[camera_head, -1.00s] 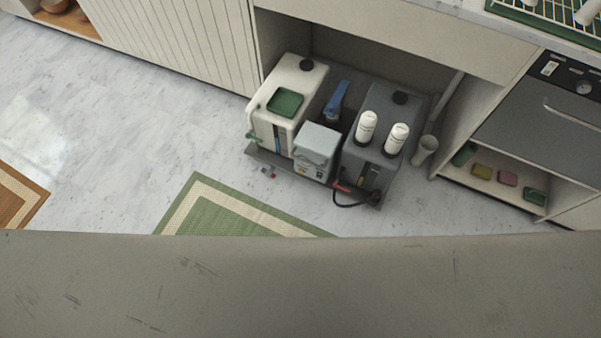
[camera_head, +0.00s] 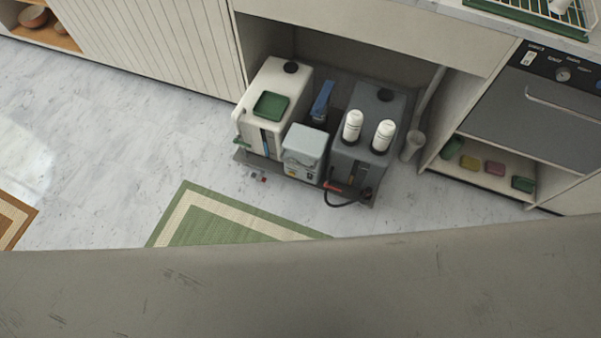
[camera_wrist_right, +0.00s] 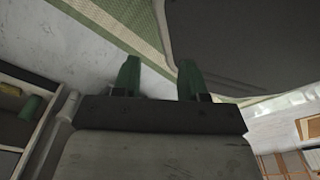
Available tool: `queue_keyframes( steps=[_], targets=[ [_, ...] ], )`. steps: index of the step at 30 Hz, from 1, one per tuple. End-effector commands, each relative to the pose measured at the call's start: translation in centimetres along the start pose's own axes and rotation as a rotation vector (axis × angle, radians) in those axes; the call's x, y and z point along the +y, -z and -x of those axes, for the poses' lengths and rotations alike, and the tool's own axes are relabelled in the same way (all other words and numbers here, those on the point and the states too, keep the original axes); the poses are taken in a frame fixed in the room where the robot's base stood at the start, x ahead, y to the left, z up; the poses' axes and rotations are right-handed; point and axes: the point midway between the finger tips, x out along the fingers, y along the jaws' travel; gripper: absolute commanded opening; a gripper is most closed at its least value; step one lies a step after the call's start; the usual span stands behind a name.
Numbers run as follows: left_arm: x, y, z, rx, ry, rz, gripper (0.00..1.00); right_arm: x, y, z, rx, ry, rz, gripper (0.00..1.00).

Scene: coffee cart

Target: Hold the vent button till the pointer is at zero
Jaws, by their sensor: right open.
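No vent button or pointer can be made out for certain. A small grey box (camera_head: 305,148) stands between a white tank (camera_head: 285,85) and a dark grey tank (camera_head: 375,120) under the counter. Its front has small markings too small to read. A round dial or knob (camera_head: 563,75) shows on the dark panel at the upper right, with no readable pointer. My right gripper (camera_wrist_right: 158,75) shows in the right wrist view, its green-tipped fingers apart and nothing between them. It is away from the tanks and the box. My left gripper is not in view.
The tanks stand on a dark tray (camera_head: 250,158) in an open cabinet bay. A shelf at right holds several coloured blocks (camera_head: 495,168). A grey surface fills the bottom of the head view.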

Motion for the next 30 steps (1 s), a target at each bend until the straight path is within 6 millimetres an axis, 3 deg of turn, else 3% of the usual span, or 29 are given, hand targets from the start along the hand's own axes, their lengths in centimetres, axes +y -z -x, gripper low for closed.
queue_keyframes(
  steps=[2,10,30],
  targets=[
    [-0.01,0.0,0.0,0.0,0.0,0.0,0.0,0.01,0.01,0.0,0.0,0.0,0.0,0.43],
    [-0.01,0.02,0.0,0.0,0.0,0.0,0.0,0.02,0.01,0.0,0.0,0.0,0.0,0.01],
    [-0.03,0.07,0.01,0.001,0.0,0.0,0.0,0.03,-0.02,0.0,-0.001,0.0,0.0,0.0]
  ],
)
